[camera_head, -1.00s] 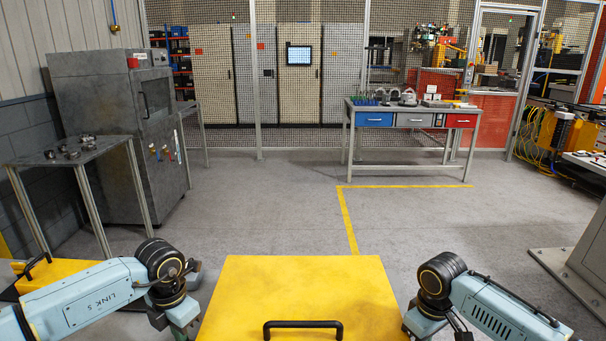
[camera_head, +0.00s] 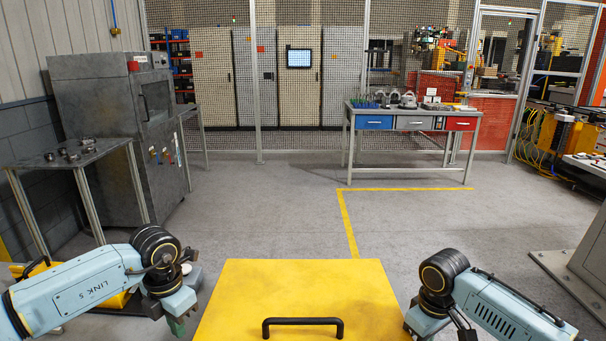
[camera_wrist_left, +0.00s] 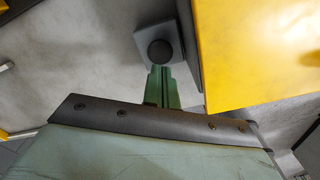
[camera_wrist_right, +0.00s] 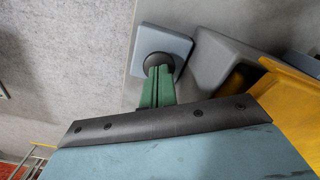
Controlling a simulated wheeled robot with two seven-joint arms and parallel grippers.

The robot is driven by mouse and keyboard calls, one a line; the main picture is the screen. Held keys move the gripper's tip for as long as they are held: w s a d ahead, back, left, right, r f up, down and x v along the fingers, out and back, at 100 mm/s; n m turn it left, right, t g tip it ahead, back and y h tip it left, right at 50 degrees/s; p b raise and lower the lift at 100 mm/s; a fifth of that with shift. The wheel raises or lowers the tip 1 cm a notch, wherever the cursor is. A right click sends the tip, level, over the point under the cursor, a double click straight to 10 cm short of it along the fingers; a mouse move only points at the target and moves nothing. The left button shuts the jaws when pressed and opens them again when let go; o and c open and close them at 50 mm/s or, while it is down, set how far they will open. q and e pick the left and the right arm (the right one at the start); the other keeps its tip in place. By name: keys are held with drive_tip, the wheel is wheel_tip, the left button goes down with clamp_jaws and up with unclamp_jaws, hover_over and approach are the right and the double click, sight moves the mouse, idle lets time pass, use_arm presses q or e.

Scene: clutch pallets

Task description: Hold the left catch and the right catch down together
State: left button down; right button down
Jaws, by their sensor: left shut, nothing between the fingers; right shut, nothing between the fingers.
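The left catch, a black round knob (camera_wrist_left: 161,52) on a grey square block, shows in the left wrist view beside the yellow lid (camera_wrist_left: 258,45). My left gripper (camera_wrist_left: 160,69) has its green fingers shut and empty, tips at the knob's near edge. It also shows in the head view (camera_head: 178,326), left of the lid. The right catch, a black round knob (camera_wrist_right: 157,60) on a blue-grey square plate, shows in the right wrist view. My right gripper (camera_wrist_right: 159,71) is shut and empty, its tips overlapping the knob's lower edge. I cannot tell whether either touches or presses.
The yellow lid (camera_head: 300,290) with a black bar handle (camera_head: 302,322) lies between my arms. A grey table (camera_head: 72,160) with dark parts and a grey cabinet stand at the left. A workbench (camera_head: 412,115) stands at the back. The floor between is clear.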

drive_tip(key=shift+r, duration=2.6)
